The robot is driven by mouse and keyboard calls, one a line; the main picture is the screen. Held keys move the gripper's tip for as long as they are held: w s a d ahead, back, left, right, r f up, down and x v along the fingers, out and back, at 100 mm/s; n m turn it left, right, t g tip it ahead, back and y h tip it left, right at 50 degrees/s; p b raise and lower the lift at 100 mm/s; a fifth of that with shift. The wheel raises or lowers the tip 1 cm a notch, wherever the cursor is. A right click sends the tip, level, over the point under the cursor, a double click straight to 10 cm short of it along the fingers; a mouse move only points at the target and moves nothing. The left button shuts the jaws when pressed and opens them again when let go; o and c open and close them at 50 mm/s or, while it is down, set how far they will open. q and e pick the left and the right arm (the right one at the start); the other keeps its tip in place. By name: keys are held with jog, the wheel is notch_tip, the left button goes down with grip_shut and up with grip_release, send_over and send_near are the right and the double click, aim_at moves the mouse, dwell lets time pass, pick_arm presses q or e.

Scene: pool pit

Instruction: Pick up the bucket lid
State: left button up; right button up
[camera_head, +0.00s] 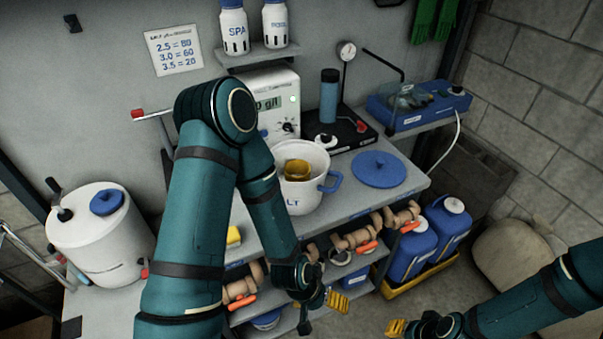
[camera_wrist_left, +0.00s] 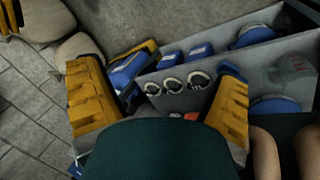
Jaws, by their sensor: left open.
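The bucket lid (camera_head: 380,169) is a flat blue disc with a small knob, lying on the grey counter to the right of the white bucket (camera_head: 303,190). The bucket is uncovered, has a blue handle, and a yellowish scoop-like thing shows in its mouth. My left gripper (camera_head: 322,306) is low in front of the counter, apart from the lid. In the left wrist view its yellow fingers (camera_wrist_left: 162,100) are wide apart with nothing between them. My right gripper (camera_head: 400,328) is at the bottom edge, partly cut off; its opening cannot be judged.
The counter (camera_head: 408,187) has a meter, a black stand with a gauge and a blue tray unit (camera_head: 418,107) behind the lid. Blue jugs (camera_head: 413,247) stand in a yellow tray at right. A white tank (camera_head: 100,235) stands left.

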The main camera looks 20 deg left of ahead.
dwell(0.4)
pick_arm(q)
jog(key=c, duration=0.8)
